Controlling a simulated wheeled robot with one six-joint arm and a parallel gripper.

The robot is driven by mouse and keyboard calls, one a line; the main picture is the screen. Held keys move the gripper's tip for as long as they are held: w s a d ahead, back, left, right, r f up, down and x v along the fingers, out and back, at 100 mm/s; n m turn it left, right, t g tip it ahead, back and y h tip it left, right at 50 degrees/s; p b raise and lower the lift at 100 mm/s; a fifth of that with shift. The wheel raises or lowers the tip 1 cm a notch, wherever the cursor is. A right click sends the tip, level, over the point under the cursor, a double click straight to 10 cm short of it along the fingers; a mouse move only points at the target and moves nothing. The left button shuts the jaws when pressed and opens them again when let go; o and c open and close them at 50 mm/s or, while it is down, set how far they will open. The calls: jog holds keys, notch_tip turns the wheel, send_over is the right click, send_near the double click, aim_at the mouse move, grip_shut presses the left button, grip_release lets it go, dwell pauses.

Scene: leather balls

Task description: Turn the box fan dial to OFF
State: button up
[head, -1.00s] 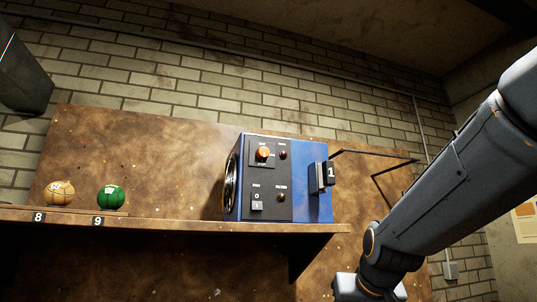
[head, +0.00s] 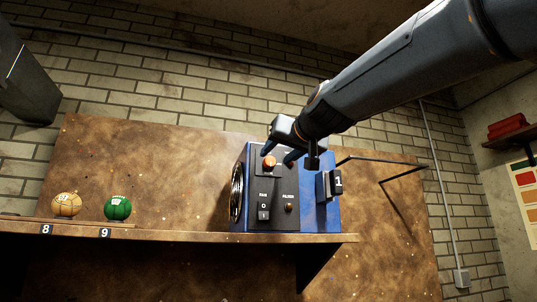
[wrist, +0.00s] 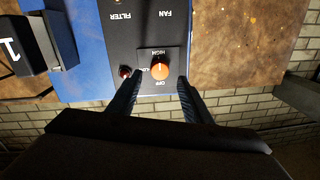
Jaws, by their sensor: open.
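The blue box fan (head: 325,218) stands on the shelf with a black control panel. Its orange dial (head: 269,163) sits near the panel's top. My gripper (wrist: 160,79) is open and empty, with one finger on each side of the dial. I cannot tell whether either finger touches it.
A rocker switch marked 0 and I (head: 264,212) and a filter indicator (head: 289,208) are lower on the panel. A number 1 tag (head: 338,182) juts from the fan's side. A tan ball (head: 66,205) and a green ball (head: 118,207) sit far left on the shelf (head: 180,231).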

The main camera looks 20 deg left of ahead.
aim_at(271, 160)
jog(key=shift+p+x, duration=0.45)
jog(key=shift+x, duration=1.15)
